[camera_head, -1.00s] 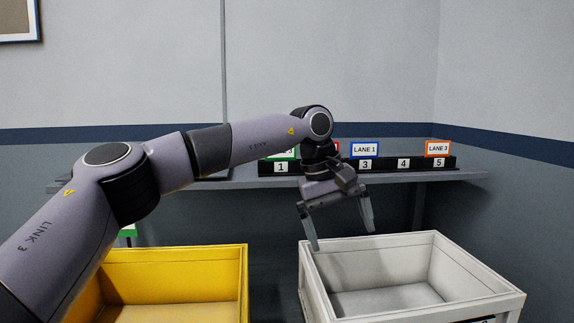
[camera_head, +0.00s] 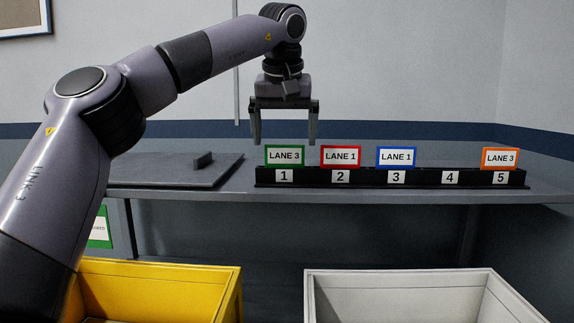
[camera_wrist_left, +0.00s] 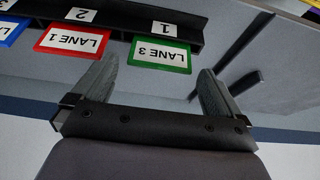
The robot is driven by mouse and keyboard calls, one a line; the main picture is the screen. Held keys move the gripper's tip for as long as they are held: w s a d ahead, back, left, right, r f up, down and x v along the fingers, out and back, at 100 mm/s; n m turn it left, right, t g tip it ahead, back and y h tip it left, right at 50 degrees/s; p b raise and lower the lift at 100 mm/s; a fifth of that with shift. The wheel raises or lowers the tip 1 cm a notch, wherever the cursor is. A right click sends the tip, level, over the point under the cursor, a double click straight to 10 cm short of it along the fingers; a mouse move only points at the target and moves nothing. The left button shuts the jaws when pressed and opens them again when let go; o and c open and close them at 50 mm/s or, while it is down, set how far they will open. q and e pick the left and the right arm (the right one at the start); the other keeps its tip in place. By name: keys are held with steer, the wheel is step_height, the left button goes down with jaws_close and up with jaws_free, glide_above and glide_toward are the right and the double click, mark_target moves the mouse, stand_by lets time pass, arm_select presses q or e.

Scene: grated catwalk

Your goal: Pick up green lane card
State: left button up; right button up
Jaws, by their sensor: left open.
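The green-bordered lane card (camera_head: 285,156), reading LANE 3, stands upright in slot 1 of the black numbered rack (camera_head: 420,177). My left gripper (camera_head: 284,142) is open and empty. It points down, with its fingertips just above the card's top edge in the head view. In the left wrist view the green card (camera_wrist_left: 160,53) appears upside down between the two fingertips, a little beyond them, and neither finger visibly touches it. My right gripper is not in view.
The rack also holds a red card (camera_head: 341,156) in slot 2, a blue card (camera_head: 396,157) in slot 3 and an orange card (camera_head: 500,158) in slot 5. Slot 4 is empty. A yellow bin (camera_head: 232,292) and a white bin (camera_head: 400,278) stand in front, below the shelf.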

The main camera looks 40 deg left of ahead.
mark_target(284, 149)
arm_select(q)
steer(key=x, duration=0.4)
steer(key=c, duration=0.8)
steer(key=shift+c, duration=0.2)
